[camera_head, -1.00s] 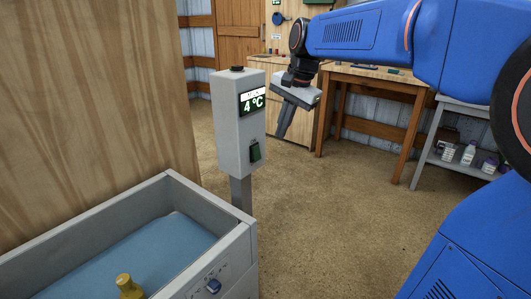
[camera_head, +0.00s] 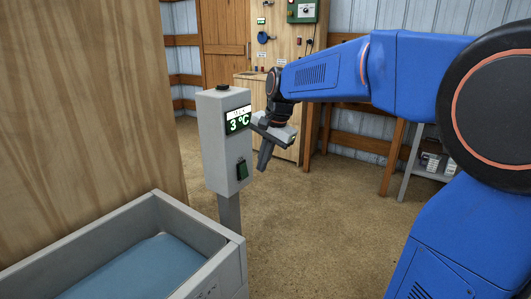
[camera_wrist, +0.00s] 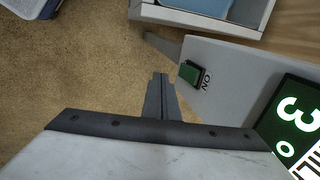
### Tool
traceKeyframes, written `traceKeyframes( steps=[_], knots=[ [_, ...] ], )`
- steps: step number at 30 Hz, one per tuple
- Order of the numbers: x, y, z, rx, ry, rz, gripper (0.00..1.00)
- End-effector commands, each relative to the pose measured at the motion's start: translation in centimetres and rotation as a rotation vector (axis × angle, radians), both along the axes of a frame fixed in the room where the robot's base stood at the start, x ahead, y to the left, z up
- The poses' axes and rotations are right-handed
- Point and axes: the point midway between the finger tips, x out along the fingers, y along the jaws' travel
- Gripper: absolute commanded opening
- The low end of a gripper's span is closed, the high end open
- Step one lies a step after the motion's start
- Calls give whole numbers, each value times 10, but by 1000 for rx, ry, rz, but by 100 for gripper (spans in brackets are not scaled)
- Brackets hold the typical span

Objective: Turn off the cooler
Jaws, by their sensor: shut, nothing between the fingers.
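The cooler's grey control box (camera_head: 218,130) stands on a post beside the tank. Its lit display (camera_head: 238,120) reads 3 °C. A green rocker switch (camera_head: 242,169) sits low on the same face; in the wrist view the switch (camera_wrist: 190,73) has "ON" printed beside it. A dark round knob (camera_head: 233,87) is on top of the box. My gripper (camera_head: 263,168) is shut and empty, pointing down just right of the box. In the wrist view its closed fingertips (camera_wrist: 160,78) are left of the switch and look apart from it.
A grey tank (camera_head: 205,265) with blue liquid stands below the box at the lower left. A tall wooden panel (camera_head: 85,110) rises behind it. A wooden cabinet, a workbench and a shelf stand at the back. Bare floor lies right of the post.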

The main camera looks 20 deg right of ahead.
Motion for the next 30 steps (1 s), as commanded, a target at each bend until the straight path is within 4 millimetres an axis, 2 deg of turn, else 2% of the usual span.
traceKeyframes(
  steps=[3, 6, 15, 30],
  knots=[
    [4, 4, -21, 0, 4, 1, 0],
    [11, 9, -33, 0, 3, 2, 0],
    [36, 26, -38, 0, 0, 0, 0],
    [39, 28, -39, 9, -11, -1, 0]
  ],
)
